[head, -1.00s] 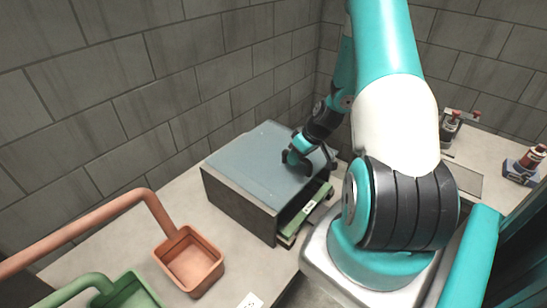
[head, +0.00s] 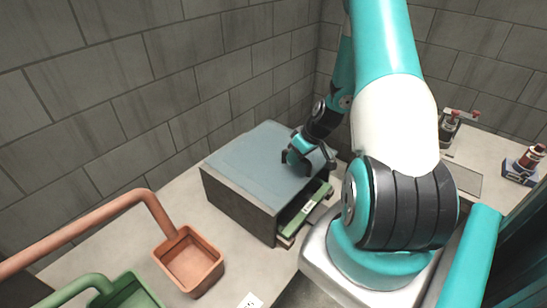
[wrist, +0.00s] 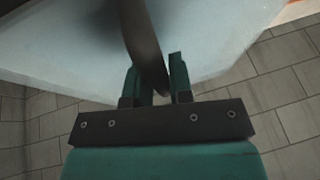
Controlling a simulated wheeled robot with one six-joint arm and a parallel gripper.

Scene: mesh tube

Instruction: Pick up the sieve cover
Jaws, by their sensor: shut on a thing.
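A broad flat blue-grey plate, which looks like the sieve cover (head: 252,160), lies on top of a dark box. In the wrist view a pale blue surface (wrist: 225,45) fills the top, with a dark narrow handle-like strip (wrist: 144,40) rising from it. My gripper (wrist: 155,88) has its two fingers on either side of that strip and is shut on it. In the head view my gripper (head: 308,160) is over the right end of the plate. The head view does not clearly show a gap under the plate. My gripper hides part of the handle.
The dark box (head: 236,205) has an open front with a green labelled piece (head: 303,211) inside. An orange scoop (head: 188,262) and a green scoop (head: 125,292) lie at front left. Red-topped items (head: 449,126) stand on the right counter. A tiled wall stands behind the box.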

